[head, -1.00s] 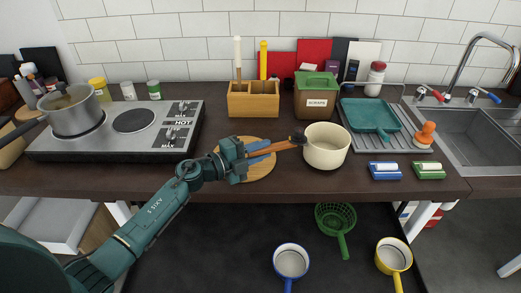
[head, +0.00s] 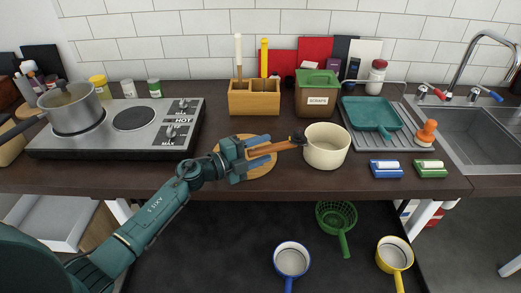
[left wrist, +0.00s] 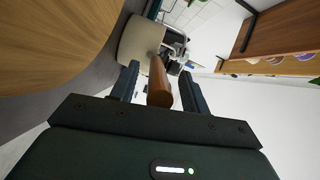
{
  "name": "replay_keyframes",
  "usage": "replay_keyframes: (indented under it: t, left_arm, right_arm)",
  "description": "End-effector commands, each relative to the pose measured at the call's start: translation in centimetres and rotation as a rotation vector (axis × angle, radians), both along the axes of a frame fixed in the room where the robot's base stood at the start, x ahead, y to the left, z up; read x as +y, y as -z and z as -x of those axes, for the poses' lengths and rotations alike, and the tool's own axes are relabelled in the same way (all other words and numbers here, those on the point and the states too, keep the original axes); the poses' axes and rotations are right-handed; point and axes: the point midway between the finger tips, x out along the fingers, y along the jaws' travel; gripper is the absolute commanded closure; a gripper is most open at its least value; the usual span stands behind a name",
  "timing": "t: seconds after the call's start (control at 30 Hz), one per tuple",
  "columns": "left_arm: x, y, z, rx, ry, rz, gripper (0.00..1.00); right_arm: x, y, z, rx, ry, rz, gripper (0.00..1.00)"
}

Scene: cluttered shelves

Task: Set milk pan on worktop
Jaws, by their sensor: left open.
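The milk pan (head: 326,149) is cream with a brown wooden handle (head: 280,147) pointing left. It stands upright on the dark worktop (head: 310,186), right of a round wooden board (head: 262,171). My left gripper (head: 260,148) is open, with its fingers apart on either side of the handle, above the board. In the left wrist view the handle (left wrist: 158,82) lies between the open fingers, with gaps beside it, and the cream pan body (left wrist: 137,40) is beyond. My right gripper is not in view.
A hob with a steel pot (head: 73,112) is at the left. A wooden utensil box (head: 254,101) and scraps bin (head: 316,98) stand behind. A drainer with a teal pan (head: 372,116) and two sponges (head: 386,168) are right. Blue and yellow pans are below.

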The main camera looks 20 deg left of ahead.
Motion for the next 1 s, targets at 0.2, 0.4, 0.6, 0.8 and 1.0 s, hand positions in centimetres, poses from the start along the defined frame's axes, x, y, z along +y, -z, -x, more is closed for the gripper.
replay_keyframes:
  t: [0.2, 0.4, 0.6, 0.8, 1.0]
  left_arm:
    - [0.0, 0.2, 0.1, 0.004, 0.001, -0.003, 0.54]
    - [1.2, 0.3, 1.2, 0.004, -0.002, -0.005, 0.54]
    - [4.2, 0.1, 4.6, 0.005, 0.001, -0.007, 0.54]
    - [7.0, -0.2, 7.7, 0.004, 0.0, -0.003, 0.54]
    - [8.6, -0.5, 9.3, 0.001, 0.0, -0.001, 0.54]
  right_arm:
    - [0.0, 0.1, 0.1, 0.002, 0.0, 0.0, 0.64]
    - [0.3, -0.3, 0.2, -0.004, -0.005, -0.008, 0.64]
    - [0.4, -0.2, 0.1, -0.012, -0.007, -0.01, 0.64]
    - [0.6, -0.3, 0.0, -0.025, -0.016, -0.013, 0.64]
    - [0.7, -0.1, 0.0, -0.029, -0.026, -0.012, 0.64]
